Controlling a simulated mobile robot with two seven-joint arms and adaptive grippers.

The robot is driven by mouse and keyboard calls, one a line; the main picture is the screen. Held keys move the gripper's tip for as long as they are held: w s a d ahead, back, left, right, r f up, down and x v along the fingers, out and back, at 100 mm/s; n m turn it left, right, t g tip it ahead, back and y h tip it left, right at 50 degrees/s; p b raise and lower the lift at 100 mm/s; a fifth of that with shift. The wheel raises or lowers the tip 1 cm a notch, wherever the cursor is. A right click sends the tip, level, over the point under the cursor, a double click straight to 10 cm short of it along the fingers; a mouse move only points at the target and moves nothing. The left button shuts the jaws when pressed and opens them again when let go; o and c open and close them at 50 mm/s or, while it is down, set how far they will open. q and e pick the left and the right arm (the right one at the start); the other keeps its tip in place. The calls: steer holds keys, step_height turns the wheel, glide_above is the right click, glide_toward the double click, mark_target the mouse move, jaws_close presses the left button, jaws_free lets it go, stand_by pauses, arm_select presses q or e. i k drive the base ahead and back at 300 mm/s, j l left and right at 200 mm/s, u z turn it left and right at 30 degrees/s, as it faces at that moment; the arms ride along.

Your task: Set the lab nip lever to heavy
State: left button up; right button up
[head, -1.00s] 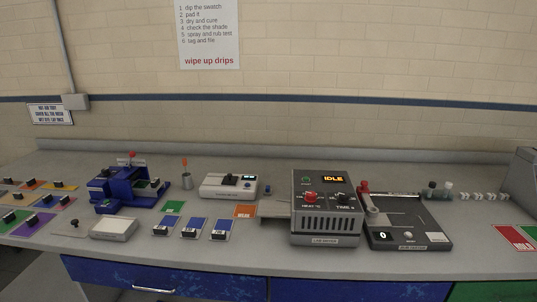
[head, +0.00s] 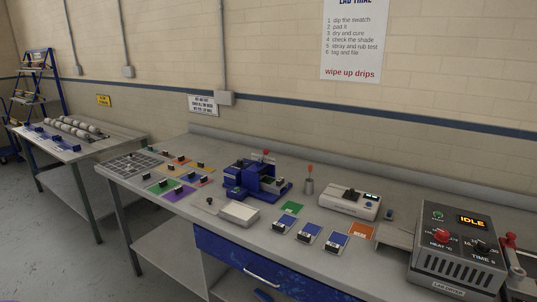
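The blue lab machine (head: 240,181) with rollers stands on the long bench, left of the middle. It looks like the lab nip. A lever with a red knob (head: 266,152) rises at its back; its setting is too small to read. Neither of my grippers shows in the head view.
The grey bench (head: 185,214) also holds coloured swatch cards (head: 181,174), a white tray (head: 240,213), a white instrument (head: 349,202) and the lab dryer (head: 455,250) showing IDLE. Another table (head: 75,150) stands at the left, with open floor (head: 75,260) before it.

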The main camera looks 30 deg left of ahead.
mark_target(266, 152)
steer(key=i+j, duration=0.15)
steer(key=j, duration=0.45)
steer(key=i+j+z, duration=0.15)
steer(key=j, duration=0.45)
steer(key=i+j, duration=0.1)
steer(key=j, duration=0.5)
steer(key=i+j+z, duration=0.15)
steer(key=j, duration=1.1)
steer(key=i+z, duration=0.05)
